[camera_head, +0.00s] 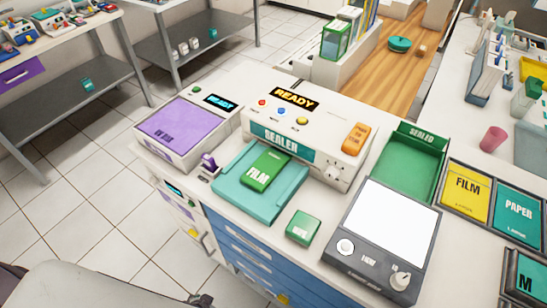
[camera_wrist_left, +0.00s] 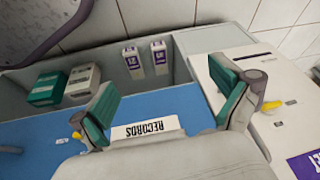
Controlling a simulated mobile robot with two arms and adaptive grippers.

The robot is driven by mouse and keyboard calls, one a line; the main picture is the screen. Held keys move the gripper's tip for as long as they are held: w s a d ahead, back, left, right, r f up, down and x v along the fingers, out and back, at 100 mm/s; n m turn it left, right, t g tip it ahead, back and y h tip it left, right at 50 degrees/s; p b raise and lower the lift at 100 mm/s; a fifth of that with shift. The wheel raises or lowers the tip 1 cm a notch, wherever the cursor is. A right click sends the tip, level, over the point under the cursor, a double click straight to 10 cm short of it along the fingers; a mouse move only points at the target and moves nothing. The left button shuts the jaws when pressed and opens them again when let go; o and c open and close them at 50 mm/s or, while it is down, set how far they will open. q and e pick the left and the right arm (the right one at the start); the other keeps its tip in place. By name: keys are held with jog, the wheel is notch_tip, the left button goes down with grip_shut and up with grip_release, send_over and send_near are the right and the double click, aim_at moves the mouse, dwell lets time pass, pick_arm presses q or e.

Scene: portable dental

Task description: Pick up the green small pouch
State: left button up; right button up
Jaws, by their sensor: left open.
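A small green packet (camera_head: 303,228) lies on the white counter in the head view, in front of the teal tray and left of the scale-like device. A larger flat green pouch marked FILM (camera_head: 265,171) lies on the teal tray (camera_head: 233,186) before the sealer. I cannot tell for certain which one is the small pouch. My left gripper (camera_wrist_left: 168,104) shows in the left wrist view with its fingers wide apart and nothing between them. It is over a blue surface with a RECORDS label (camera_wrist_left: 148,129). My right gripper is not in view.
The sealer (camera_head: 305,138) stands behind the tray, with a purple-topped device (camera_head: 185,128) to its left. A green SEALED bin (camera_head: 408,165) and a grey device with a white plate (camera_head: 395,222) are at the right. A dark green box (camera_wrist_left: 47,87) shows in the wrist view.

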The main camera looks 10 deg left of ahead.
pick_arm(q)
jog(key=w+d+r+t+p, duration=0.1)
jog(key=w+r, duration=0.3)
jog(key=r, duration=0.7)
jog(key=w+d+r+t+p, duration=0.1)
jog(key=w+r+t+p, duration=0.1)
jog(key=r, duration=1)
jog(key=w+d+r+t+p, duration=0.1)
jog(key=w+r, duration=0.5)
jog(key=r, duration=0.6)
jog(key=shift+w+d+r+t+h+p, duration=0.1)
jog(key=shift+w+r+t+h+p, duration=0.3)
jog(key=shift+p, duration=0.55)
jog(key=m+t+h+p, duration=0.1)
jog(key=m+t+h, duration=0.1)
jog(key=t+h, duration=0.2)
send_near(264, 169)
jog(key=x, duration=0.1)
jog(key=p+x, duration=0.1)
jog(key=x, duration=0.1)
jog(key=shift+w+d+r, duration=0.1)
jog(key=shift+w+r, duration=0.1)
jog(key=shift+w, duration=0.1)
jog(key=shift+p+x, duration=0.5)
jog(key=shift+x, duration=0.25)
jog(key=x, duration=0.2)
jog(key=p+x, duration=0.1)
jog(key=x, duration=0.1)
jog(key=shift+f, duration=0.3)
